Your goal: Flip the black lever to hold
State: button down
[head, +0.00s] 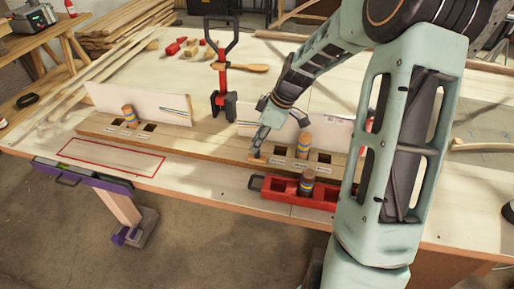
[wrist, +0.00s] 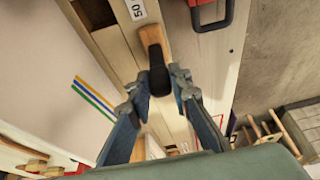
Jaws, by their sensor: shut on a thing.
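The black lever (wrist: 157,72) shows in the wrist view, joined to a short wooden piece (wrist: 152,36). My gripper (wrist: 158,88) has one finger on each side of the lever and is shut on it. A white label (wrist: 137,8) lies beside the wooden piece; only "50" can be read. I cannot read a hold mark in either view.
A red tray (head: 282,187) with a banded peg (head: 307,183) lies in front of the board. Another banded peg (head: 305,143) stands in the board. A white panel (head: 330,131) rises behind it. A red clamp (head: 222,80) stands further back. The red-outlined area (head: 110,158) is clear.

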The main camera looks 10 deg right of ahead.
jog(key=b, duration=0.1)
jog(key=d+y+b, duration=0.1)
jog(key=t+y+b, duration=0.1)
jog(key=shift+s+d+f, duration=0.3)
jog(key=shift+d, duration=0.1)
jog(key=y+b, duration=0.1)
jog(key=d+t+y+b, duration=0.1)
jog(key=b, duration=0.1)
jog(key=s+y+b, duration=0.1)
jog(key=shift+d+f+t+b, duration=0.15)
jog(key=shift+d+t+b, duration=0.1)
jog(key=shift+t+b, duration=0.1)
jog(key=c, duration=1.8)
grip_release()
jog(key=shift+o, duration=0.2)
jog(key=v, duration=1.2)
jog(key=shift+d, duration=0.15)
